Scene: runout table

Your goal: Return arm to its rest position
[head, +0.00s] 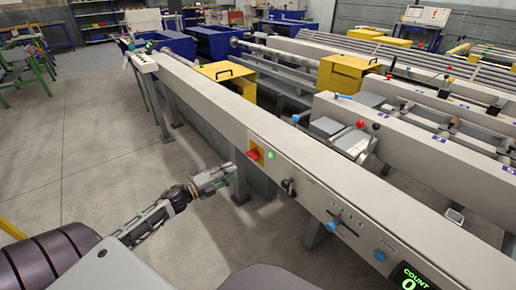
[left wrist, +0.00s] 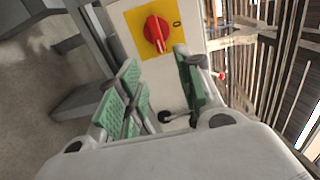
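My left arm comes in from the lower left, and its gripper (head: 230,172) hangs in front of the long grey runout table (head: 215,100), below and left of a red rotary switch (head: 254,154). In the left wrist view the gripper (left wrist: 157,75) is open, with its green-padded fingers apart and nothing held between them. The red switch (left wrist: 156,33) on its yellow plate lies beyond the fingertips there. From these views I cannot tell whether a finger touches anything. My right gripper is not in view.
A green light (head: 270,155), a black lever (head: 288,187), blue knobs (head: 331,226) and a count display (head: 410,278) sit along the table's near side. Yellow covers (head: 225,75) stand behind. Open concrete floor (head: 85,140) lies to the left.

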